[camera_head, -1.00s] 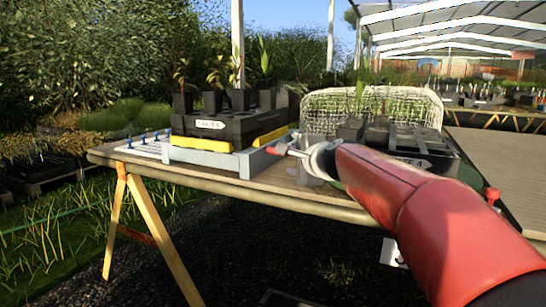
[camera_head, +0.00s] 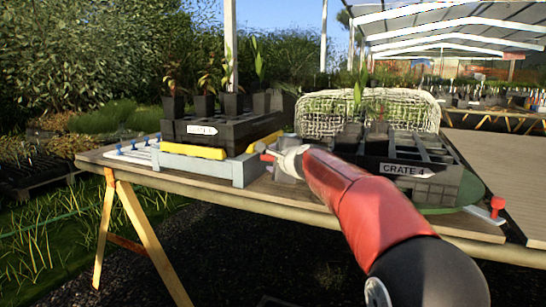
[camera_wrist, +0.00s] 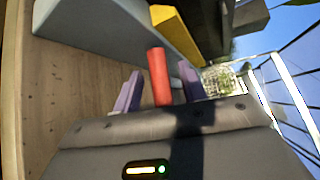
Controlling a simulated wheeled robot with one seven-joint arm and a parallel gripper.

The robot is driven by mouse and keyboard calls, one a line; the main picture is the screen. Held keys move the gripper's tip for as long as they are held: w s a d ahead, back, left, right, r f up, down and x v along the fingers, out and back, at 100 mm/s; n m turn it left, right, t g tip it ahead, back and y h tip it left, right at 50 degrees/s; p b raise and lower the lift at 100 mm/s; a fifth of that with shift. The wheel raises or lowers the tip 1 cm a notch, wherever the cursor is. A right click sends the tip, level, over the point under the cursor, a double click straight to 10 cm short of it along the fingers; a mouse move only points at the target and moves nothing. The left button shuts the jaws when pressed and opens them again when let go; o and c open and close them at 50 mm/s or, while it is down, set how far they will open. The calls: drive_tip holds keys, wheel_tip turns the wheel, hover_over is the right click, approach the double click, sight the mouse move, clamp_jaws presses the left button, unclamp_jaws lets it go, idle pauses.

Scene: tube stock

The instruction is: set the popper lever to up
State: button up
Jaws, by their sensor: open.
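The popper (camera_head: 205,170) is a blue-grey frame with yellow bars near the bench's front edge. Its red lever (camera_wrist: 159,75) shows in the wrist view as a short red cylinder beside the grey frame wall. My gripper (camera_wrist: 160,90) is open, with one purple finger on each side of the lever; I cannot tell if they touch it. In the head view my gripper (camera_head: 276,154) is at the popper's right end, and a small red tip (camera_head: 262,148) shows there. The lever's lower part is hidden, and its setting is unclear.
A black crate with potted plants (camera_head: 222,130) sits on the popper. Crate 4 (camera_head: 405,170) stands to the right, before a wire basket (camera_head: 322,108). A red-knobbed part (camera_head: 496,205) is at the right edge. Blue pegs on a white strip (camera_head: 130,153) lie left.

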drive_tip(key=shift+w+a+f, duration=0.15)
drive_tip(key=shift+w+a, duration=0.05)
drive_tip(key=shift+w, duration=0.25)
drive_tip(key=shift+c, duration=0.3)
clamp_jaws()
